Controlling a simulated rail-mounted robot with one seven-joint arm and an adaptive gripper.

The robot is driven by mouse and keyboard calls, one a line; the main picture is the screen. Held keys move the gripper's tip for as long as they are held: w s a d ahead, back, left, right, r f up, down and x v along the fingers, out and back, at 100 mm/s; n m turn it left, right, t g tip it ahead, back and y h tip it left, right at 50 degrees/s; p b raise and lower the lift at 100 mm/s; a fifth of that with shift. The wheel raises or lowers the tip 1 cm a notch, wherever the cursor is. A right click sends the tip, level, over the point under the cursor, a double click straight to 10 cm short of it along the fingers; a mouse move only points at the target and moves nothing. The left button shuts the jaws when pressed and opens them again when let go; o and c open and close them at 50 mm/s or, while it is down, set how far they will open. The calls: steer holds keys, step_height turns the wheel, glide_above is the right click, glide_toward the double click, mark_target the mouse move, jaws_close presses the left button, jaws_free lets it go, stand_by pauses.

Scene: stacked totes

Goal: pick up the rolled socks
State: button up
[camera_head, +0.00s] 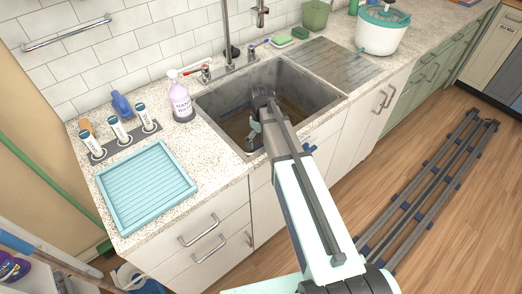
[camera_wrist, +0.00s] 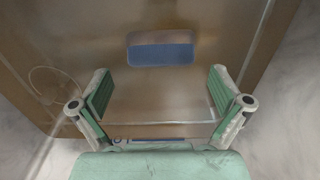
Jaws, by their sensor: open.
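My gripper (camera_head: 256,128) reaches down into the grey sink basin (camera_head: 216,106) in the head view. In the wrist view my gripper (camera_wrist: 160,82) is open, with its green-padded fingers wide apart and nothing between them. A blue, block-like thing (camera_wrist: 162,54) with a brownish top edge lies on the brown basin floor, centred just beyond the fingertips and not touching them. I cannot tell for certain that it is the rolled socks. It is not clearly seen in the head view, where my arm covers part of the sink.
Basin walls surround my gripper, and a thin cord-like loop (camera_wrist: 50,85) shows at left in the wrist view. The faucet (camera_head: 229,45) stands behind the sink. A soap bottle (camera_head: 180,100) and a teal tray (camera_head: 146,188) are left; a ribbed drainboard (camera_head: 325,62) is right.

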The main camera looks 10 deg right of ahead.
steer(key=shift+f+p, duration=0.8)
steer(key=shift+f, duration=1.9)
steer(key=c, duration=1)
steer(key=shift+r, duration=0.15)
